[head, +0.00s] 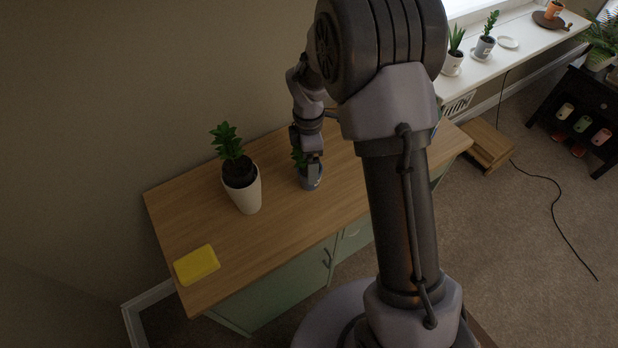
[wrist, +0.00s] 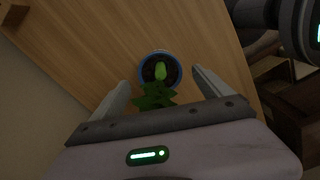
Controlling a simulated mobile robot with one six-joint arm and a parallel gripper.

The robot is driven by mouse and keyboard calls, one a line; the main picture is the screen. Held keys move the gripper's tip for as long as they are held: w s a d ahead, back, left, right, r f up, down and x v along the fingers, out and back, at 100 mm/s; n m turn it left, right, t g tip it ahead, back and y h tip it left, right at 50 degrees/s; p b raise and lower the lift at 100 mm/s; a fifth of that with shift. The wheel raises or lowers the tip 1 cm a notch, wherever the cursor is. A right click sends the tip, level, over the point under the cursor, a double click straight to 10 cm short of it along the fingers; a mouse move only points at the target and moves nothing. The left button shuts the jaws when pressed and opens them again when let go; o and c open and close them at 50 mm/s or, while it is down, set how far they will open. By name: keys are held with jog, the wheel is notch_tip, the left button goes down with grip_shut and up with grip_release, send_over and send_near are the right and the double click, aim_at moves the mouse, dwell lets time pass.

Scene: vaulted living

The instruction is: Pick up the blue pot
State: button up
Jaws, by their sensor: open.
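The blue pot (head: 311,181) stands upright on the wooden cabinet top, with a small green plant in it. In the head view my gripper (head: 314,168) is right above and in front of it, hiding part of the pot and plant. In the wrist view the pot (wrist: 176,66) shows from above as a blue rim around dark soil. My gripper (wrist: 160,82) is open, with one finger on each side of the plant. The pot's rim lies between and just beyond the fingertips. I cannot tell whether the fingers touch it.
A white pot (head: 246,194) with a taller plant stands to the left on the cabinet top (head: 270,235). A yellow block (head: 197,265) lies near the left front edge. The wall runs close behind. A white shelf (head: 480,68) with several items is far right.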

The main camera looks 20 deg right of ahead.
notch_tip(320, 180, down, 5)
jog(key=shift+d+r+b, duration=0.1)
jog(key=shift+r+b, duration=0.1)
jog(key=shift+b, duration=0.9)
jog(key=shift+r, duration=0.2)
jog(key=shift+c, duration=0.2)
jog(key=c, duration=1.8)
